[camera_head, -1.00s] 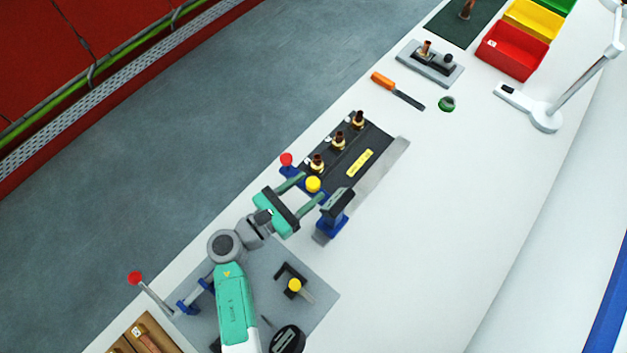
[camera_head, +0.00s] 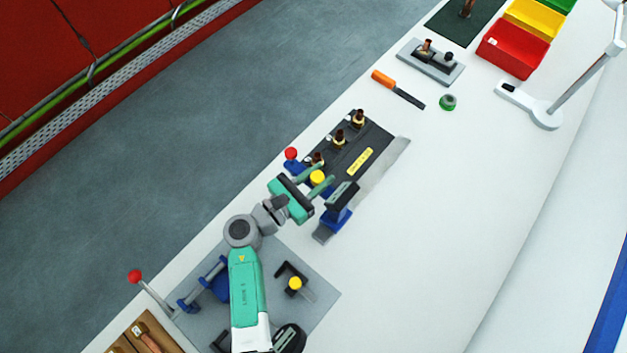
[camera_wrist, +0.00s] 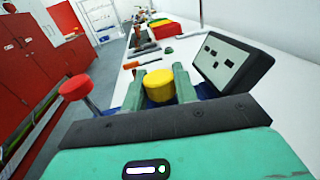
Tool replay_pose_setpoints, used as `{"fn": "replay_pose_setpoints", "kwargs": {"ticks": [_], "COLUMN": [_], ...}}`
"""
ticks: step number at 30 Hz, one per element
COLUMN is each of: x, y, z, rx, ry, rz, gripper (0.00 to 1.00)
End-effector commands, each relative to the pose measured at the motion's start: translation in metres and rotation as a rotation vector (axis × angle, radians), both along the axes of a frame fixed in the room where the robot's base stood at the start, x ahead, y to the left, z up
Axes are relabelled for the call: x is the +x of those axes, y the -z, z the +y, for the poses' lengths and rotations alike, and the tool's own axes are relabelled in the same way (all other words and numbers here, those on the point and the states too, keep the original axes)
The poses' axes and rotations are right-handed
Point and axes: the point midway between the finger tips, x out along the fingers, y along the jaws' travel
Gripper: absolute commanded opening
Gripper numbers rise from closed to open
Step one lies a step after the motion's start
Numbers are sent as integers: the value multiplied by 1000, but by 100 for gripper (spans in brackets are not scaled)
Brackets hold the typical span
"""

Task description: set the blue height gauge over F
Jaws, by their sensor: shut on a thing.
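The blue height gauge (camera_head: 338,216) has a dark display head, a red ball and a yellow knob. My gripper (camera_head: 318,180) is shut on the yellow knob, which shows between its fingers in the wrist view (camera_wrist: 158,88). The gauge spans the near end of the black plate (camera_head: 378,138), with its red ball on the left and its display (camera_wrist: 232,62) on the right. Three brass fittings stand on the plate; the nearest (camera_head: 318,158) is partly hidden behind the gauge. Their white labels are too small to read, so I cannot tell which is F. Clearance under the gauge is hidden.
A grey plate (camera_head: 325,292) below carries a black bracket with a yellow knob (camera_head: 295,283). An orange-handled tool (camera_head: 382,77), a green ring (camera_head: 447,102) and a red bin (camera_head: 512,50) lie farther up the bench. The bench's right side is clear.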

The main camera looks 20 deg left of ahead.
Motion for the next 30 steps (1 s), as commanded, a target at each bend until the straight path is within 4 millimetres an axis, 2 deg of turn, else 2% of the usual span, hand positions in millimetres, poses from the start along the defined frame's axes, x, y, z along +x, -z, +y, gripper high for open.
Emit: {"fn": "replay_pose_setpoints", "kwargs": {"ticks": [3,9,14,23,24,27,30], "x": [32,75,89,90,90,90,90], "y": [4,5,3,1,1,1,1], "z": [-10,-22,-25,-26,-26,-26,-26], "rx": [1,0,0,0,0,0,0], "ry": [3,2,-1,-1,-1,-1,-1], "rz": [0,1,2,2,2,2,2], "gripper": [0,0,0,0,34,50,50]}}
